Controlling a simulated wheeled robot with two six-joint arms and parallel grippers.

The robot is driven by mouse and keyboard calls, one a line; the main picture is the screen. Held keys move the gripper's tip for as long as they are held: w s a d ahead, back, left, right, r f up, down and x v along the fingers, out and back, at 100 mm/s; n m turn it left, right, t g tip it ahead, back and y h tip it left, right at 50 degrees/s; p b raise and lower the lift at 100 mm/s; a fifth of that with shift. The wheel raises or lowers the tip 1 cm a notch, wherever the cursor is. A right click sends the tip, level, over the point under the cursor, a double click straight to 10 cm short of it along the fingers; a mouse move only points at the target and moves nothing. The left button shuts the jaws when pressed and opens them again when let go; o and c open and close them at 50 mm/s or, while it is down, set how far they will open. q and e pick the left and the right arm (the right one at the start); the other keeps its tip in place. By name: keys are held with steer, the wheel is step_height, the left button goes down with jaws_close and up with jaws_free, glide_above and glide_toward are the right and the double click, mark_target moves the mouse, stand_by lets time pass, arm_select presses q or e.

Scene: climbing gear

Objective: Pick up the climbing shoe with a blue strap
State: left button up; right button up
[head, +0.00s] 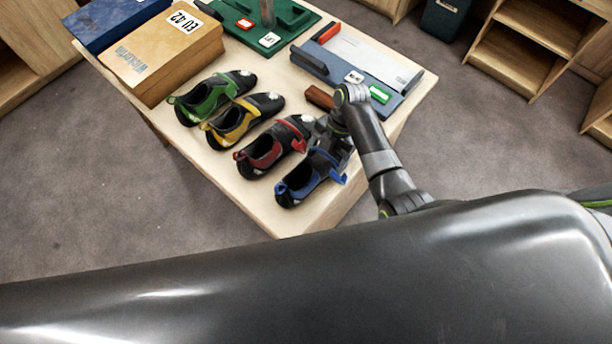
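The climbing shoe with a blue strap (296,189) is dark with blue trim and stands nearest the table's front corner, at the end of a row of shoes. My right arm comes in from the right, and my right gripper (334,146) is over the toe end of this shoe, at its upper right. The gripper covers part of the toe. Its fingers are small and dark against the shoe, so I cannot tell whether they touch it or are open or shut. My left gripper is out of view.
Shoes with red (264,152), yellow (234,124) and green (203,101) trim stand beside it. A tan shoe box (150,62), a green board (290,18) and a blue-grey tray (325,66) lie farther back on the table (228,178). Wooden shelves (530,45) stand at the upper right.

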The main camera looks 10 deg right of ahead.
steer(key=c, duration=0.5)
steer(key=shift+r, duration=0.1)
